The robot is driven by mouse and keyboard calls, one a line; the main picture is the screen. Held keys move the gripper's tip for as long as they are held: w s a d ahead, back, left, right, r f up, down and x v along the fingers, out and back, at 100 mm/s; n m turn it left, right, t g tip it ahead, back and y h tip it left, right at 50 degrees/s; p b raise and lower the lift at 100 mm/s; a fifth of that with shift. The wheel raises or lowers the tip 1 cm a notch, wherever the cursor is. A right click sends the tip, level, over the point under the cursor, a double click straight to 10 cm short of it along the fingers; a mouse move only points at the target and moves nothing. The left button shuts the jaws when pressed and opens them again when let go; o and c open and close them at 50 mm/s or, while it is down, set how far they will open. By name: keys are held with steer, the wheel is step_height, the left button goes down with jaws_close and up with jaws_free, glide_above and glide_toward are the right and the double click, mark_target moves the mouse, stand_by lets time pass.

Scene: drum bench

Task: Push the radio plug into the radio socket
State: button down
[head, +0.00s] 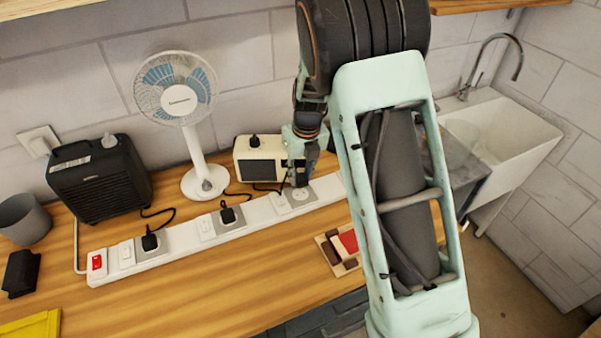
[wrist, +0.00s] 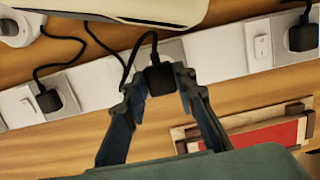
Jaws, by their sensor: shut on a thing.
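The radio (head: 258,171) is a cream box with a dark front, at the back of the bench against the wall. Its lower edge (wrist: 150,10) shows at the top of the wrist view. My gripper (wrist: 160,82) is shut on the black radio plug (wrist: 159,79), with one finger on each side. A dark cable runs up from the plug. In the head view my gripper (head: 301,172) is low over the white power strip (head: 182,254), at the round radio socket (head: 301,194). In the wrist view the plug hides the socket's face. I cannot tell how far the plug is in.
Black plugs (head: 150,241) (head: 229,214) sit in the strip to the left, and another plug (wrist: 301,38) shows right. A white fan (head: 203,181) and black heater (head: 98,178) stand left. A tray with a red block (head: 348,241) lies in front. The bench's front middle is clear.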

mark_target(300, 185)
steer(key=shift+f+b, duration=0.7)
steer(key=shift+f, duration=0.75)
steer(key=shift+f, duration=0.8)
stand_by(1.5)
steer(key=c, duration=1.5)
jaws_free()
step_height(300, 185, up, 12)
steer(key=s, duration=0.2)
steer(key=shift+d, duration=0.4)
steer(key=shift+f, duration=0.1)
